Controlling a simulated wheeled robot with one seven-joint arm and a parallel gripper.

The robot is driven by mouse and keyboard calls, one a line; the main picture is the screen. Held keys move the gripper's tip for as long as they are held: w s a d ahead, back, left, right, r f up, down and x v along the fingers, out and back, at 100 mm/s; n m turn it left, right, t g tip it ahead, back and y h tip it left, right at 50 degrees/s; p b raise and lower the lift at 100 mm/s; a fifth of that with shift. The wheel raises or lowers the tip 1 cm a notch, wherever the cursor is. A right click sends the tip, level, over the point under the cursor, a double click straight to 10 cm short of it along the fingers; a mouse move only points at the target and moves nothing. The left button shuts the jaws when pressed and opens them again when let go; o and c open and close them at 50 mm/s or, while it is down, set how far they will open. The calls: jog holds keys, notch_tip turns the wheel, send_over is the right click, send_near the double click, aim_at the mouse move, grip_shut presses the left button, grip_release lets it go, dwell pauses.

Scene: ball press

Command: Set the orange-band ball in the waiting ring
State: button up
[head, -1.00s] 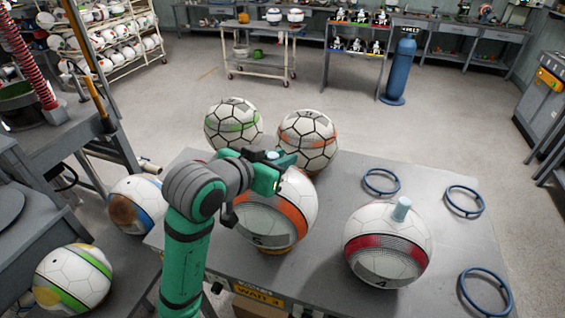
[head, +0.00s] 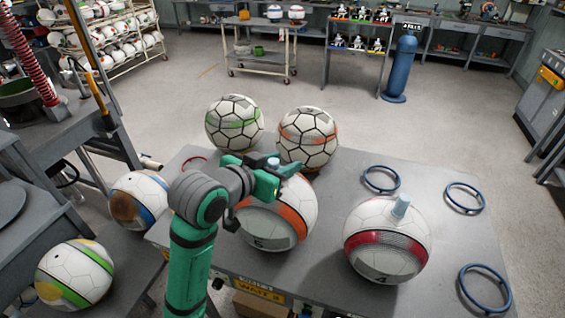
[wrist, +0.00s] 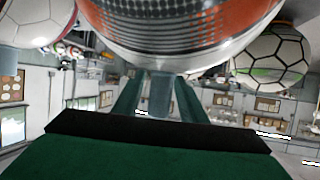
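The orange-band ball (head: 291,218), white with a grey panel marked 5, sits at the table's middle left, partly hidden by my arm. It fills the top of the wrist view (wrist: 190,30). My gripper (head: 283,170) is at the top of this ball. In the wrist view a grey-blue peg (wrist: 160,95) stands between its two green fingers, with narrow gaps on both sides, so the fingers look open around it. Blue rings (head: 398,187) lie empty on the table's right part, and a red ring (head: 186,163) shows behind my arm. I cannot tell which is the waiting ring.
A red-band ball (head: 378,262) marked 4, with a pale peg on top, stands to the right on the grey table (head: 345,200). Balls with green (head: 235,123) and orange (head: 308,136) marks stand at the back edge. Two more balls are at left. The table is bare between the rings.

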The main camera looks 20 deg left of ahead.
jog(key=shift+r, duration=0.1)
jog(key=shift+r, duration=0.15)
jog(key=v, duration=1.2)
jog(key=shift+d, duration=0.15)
